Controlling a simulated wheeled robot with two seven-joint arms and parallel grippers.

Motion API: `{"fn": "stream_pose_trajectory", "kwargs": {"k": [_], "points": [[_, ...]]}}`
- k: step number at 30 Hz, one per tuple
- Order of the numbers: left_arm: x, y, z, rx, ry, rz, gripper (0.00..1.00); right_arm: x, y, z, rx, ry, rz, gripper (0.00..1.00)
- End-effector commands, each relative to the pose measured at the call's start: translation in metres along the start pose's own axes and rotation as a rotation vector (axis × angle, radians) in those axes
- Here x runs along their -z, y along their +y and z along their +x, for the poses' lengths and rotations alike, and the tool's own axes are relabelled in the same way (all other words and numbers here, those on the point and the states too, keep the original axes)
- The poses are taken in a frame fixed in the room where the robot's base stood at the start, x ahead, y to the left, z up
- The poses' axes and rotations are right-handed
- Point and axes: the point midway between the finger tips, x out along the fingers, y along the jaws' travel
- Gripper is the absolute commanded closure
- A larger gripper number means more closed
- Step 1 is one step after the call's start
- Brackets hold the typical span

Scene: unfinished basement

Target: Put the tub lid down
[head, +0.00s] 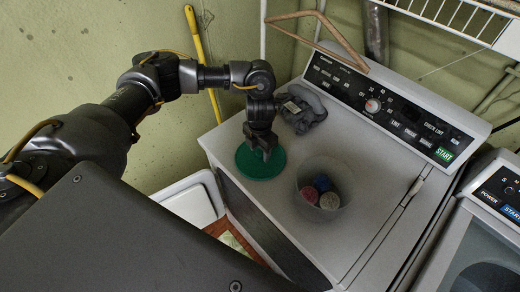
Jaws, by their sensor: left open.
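The tub lid (261,170) is a round green disc. It lies flat on the top of the dryer (365,185), near its left edge. My left gripper (263,153) is open and points down right over the lid; whether its fingertips touch the lid I cannot tell. A translucent tub (341,213) stands to the right of the lid, open at the top. Inside it are a red piece (309,194), a blue piece (322,184) and a pale grey piece (330,201). My right gripper is not in view.
A dark grey object (301,112) sits behind the lid near the control panel (375,105). A second machine (485,240) stands at the right. A white basin (192,203) is below on the left. The dryer top in front of the tub is clear.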

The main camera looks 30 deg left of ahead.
Motion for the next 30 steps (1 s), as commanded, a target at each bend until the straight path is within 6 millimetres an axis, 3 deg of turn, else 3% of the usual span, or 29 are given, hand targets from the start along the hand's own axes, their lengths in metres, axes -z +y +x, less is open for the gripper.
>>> {"fn": "stream_pose_trajectory", "kwargs": {"k": [8,21,30], "points": [[-0.001,0.000,-0.013,-0.001,-0.004,0.004,0.53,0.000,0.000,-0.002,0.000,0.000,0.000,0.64],[-0.001,0.001,-0.093,-0.003,-0.005,0.002,0.53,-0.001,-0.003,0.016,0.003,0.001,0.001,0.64],[0.000,0.000,-0.122,-0.001,-0.001,0.000,0.53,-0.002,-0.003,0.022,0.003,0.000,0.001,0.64]]}}
